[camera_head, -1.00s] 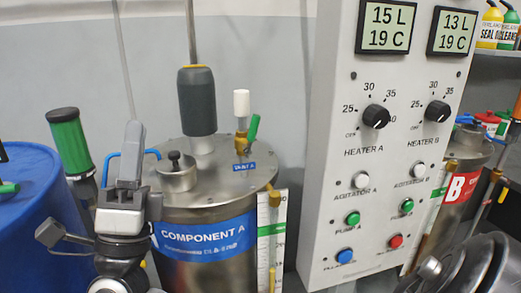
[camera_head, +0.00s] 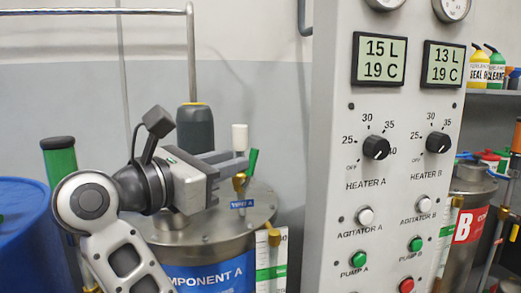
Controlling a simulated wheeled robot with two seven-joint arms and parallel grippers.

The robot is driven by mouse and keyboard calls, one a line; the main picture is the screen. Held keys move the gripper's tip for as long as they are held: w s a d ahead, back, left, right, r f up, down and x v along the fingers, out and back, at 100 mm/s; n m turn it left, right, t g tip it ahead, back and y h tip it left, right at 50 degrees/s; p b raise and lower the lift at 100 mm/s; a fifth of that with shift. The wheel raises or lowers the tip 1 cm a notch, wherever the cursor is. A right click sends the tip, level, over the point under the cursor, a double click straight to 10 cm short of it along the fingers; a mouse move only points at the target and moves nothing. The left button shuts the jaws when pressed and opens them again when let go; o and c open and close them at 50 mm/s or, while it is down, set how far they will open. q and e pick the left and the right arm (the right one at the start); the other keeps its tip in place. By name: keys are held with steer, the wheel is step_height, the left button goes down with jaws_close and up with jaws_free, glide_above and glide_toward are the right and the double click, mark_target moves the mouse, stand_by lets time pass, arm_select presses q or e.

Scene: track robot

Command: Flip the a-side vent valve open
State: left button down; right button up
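The a-side vent valve is a small brass fitting (camera_head: 239,182) with a white cap (camera_head: 240,137) on the lid of the Component A tank (camera_head: 215,258). Its green lever (camera_head: 252,160) stands up, leaning slightly right. A blue label (camera_head: 242,204) sits below it. The fingers partly cover the valve body. I cannot tell whether they touch it or how far apart they are.
The control panel (camera_head: 335,190) stands close on the right. A grey cylinder (camera_head: 195,128) rises from the lid behind my gripper. A blue drum (camera_head: 22,240) and a green-handled tool (camera_head: 60,160) are at the left. A pipe (camera_head: 100,12) crosses above.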

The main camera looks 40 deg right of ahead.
mark_target(250, 156)
steer(key=d, duration=0.8)
steer(key=shift+w+p, duration=0.3)
steer(key=shift+p, duration=0.1)
steer(key=shift+c, duration=0.3)
jaws_close()
